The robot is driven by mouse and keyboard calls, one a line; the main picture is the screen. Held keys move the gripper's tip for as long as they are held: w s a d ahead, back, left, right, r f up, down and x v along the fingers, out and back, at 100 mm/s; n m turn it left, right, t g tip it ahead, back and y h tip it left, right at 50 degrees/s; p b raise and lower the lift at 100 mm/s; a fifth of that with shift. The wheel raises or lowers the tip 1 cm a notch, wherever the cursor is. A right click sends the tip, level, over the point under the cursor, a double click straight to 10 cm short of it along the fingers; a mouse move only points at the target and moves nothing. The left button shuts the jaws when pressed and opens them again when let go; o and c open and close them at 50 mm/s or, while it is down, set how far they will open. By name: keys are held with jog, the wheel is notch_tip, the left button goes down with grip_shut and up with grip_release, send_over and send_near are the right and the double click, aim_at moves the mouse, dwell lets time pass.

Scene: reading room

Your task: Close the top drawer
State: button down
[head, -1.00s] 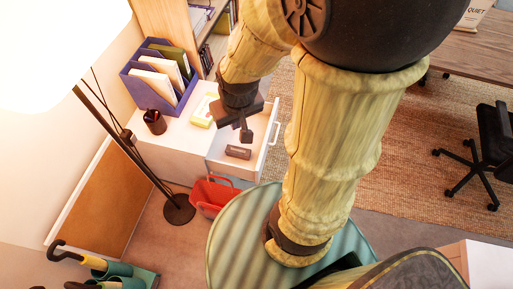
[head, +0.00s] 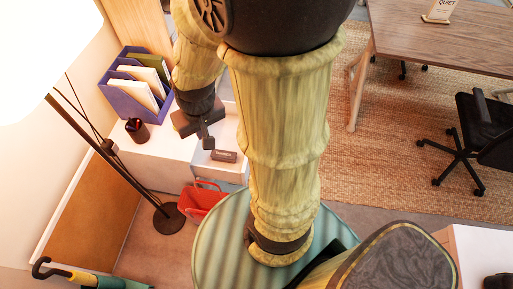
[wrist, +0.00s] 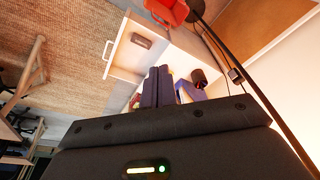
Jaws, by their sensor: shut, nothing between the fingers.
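The white cabinet (head: 165,150) stands against the wall, and its top drawer is pulled out. The drawer (wrist: 125,66) shows in the wrist view with its white handle (wrist: 107,50) on the front. A small dark box (head: 223,156) lies inside the drawer; it also shows in the wrist view (wrist: 142,41). My gripper (head: 208,142) is shut and empty, and appears over the drawer area in the head view. In the wrist view its fingers (wrist: 158,86) look apart from the handle. In the head view my arm hides the drawer front and handle.
A purple file holder (head: 140,85) and a dark pen cup (head: 136,129) stand on the cabinet. A floor lamp (head: 120,165) stands to the left. The rug (head: 390,150) to the right has clear room, with a desk and chair beyond.

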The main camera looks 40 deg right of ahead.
jog(key=w+d+f+m+t+y+b, duration=0.1)
jog(key=d+f+m+t+y+b, duration=0.1)
jog(key=d+f+m+b, duration=1.1)
jog(key=w+d+f+m+t+y+b, duration=0.1)
jog(key=d+f+m+t+y+b, duration=0.1)
jog(key=d+f+m+b, duration=1.1)
jog(key=d+f+y, duration=0.1)
jog(key=d+f, duration=0.3)
jog(key=f, duration=0.3)
jog(key=d+f+m, duration=0.1)
jog(key=d+f, duration=0.2)
jog(key=f, duration=0.5)
jog(key=shift+d+f+y, duration=0.15)
jog(key=shift+d+y, duration=0.25)
jog(key=shift+f, duration=0.1)
jog(key=w+a+f+b, duration=0.4)
jog(key=w+a+f, duration=0.3)
jog(key=w, duration=0.1)
jog(key=shift+w+a, duration=0.15)
jog(key=shift+w, duration=0.05)
jog(key=shift+w+a, duration=0.1)
jog(key=shift+w, duration=0.05)
